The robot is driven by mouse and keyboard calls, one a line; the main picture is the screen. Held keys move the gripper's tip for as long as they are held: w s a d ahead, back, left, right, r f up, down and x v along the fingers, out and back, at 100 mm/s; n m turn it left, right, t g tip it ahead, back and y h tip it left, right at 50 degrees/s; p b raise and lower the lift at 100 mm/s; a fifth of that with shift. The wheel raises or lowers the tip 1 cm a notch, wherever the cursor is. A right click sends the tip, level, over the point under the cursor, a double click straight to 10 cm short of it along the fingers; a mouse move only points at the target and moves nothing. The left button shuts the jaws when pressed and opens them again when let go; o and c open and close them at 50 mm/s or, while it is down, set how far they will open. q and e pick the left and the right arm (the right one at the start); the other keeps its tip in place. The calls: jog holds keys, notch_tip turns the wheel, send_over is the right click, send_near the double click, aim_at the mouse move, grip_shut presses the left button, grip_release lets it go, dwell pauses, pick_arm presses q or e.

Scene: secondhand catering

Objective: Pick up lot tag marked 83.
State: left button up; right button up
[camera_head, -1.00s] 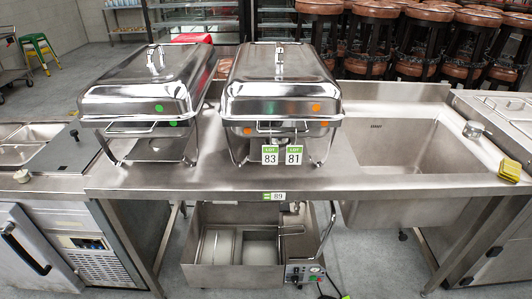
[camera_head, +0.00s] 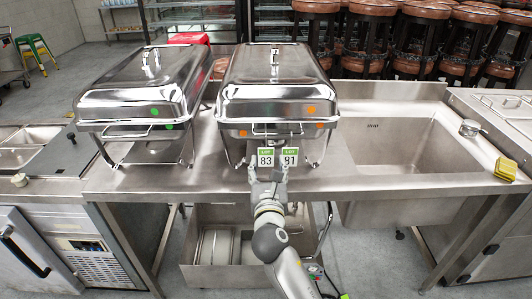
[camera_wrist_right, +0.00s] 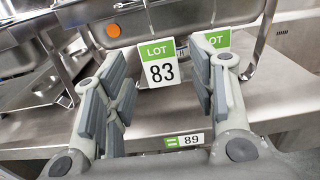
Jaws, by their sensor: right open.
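The lot tag marked 83 (camera_head: 266,157) hangs at the front of the right chafing dish (camera_head: 278,92), white with a green top band. In the right wrist view the tag (camera_wrist_right: 160,64) shows between my open fingers, a little beyond them. The tag marked 81 (camera_head: 290,156) hangs just to its right; in the wrist view it is mostly hidden behind my right-hand finger. My right gripper (camera_head: 267,172) is open and empty, just below and in front of the two tags. My left gripper is not in view.
A second chafing dish (camera_head: 140,90) stands to the left on the steel counter (camera_head: 130,182). A tag marked 89 (camera_wrist_right: 184,141) is on the counter's front edge. A sink basin (camera_head: 390,145) and a yellow sponge (camera_head: 507,168) are on the right. Stools stand behind.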

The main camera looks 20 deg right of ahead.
aim_at(266, 153)
jog(key=shift+a+f+p+x, duration=0.1)
jog(key=shift+p+x, duration=0.05)
jog(key=shift+x, duration=1.75)
jog(key=shift+a+f+p+x, duration=0.1)
jog(key=shift+f+p+x, duration=0.05)
jog(key=shift+x, duration=1.8)
jog(key=c, duration=0.6)
